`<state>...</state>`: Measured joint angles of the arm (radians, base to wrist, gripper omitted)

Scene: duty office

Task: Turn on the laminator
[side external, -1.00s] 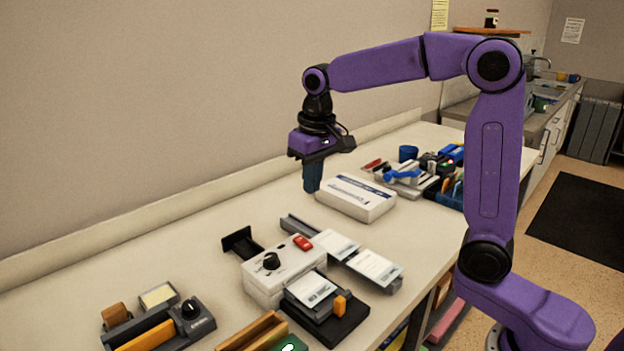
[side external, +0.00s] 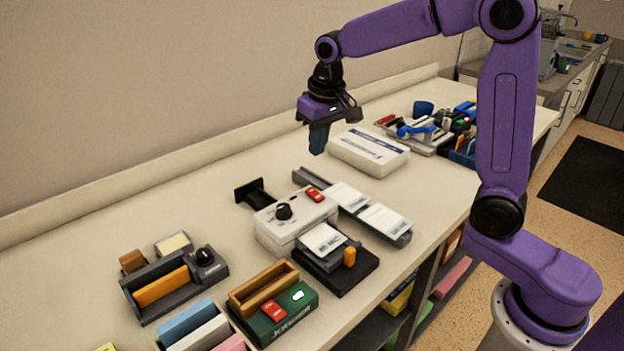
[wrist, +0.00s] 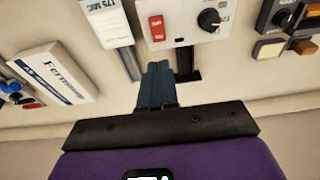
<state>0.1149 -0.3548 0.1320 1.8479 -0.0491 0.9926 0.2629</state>
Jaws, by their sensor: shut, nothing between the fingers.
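The white machine (side external: 290,228), which I take as the laminator, stands mid-table with a red rocker switch (side external: 315,194) and a black knob (side external: 284,211) on top. In the wrist view the machine (wrist: 185,35) is at the top, with its red switch (wrist: 157,28) and knob (wrist: 209,20) visible. I cannot tell the switch's position. My gripper (side external: 318,150) is shut and empty, pointing down above the table behind the machine, apart from it. Its blue fingers show in the wrist view (wrist: 158,70), below the switch in the picture.
A white carton (side external: 368,152) lies beside the gripper. A rail with label cards (side external: 370,212) runs beside the machine; a black stand (side external: 340,272) is in front. A grey unit with a knob (side external: 175,285) and a green box with a red button (side external: 285,318) stand nearer.

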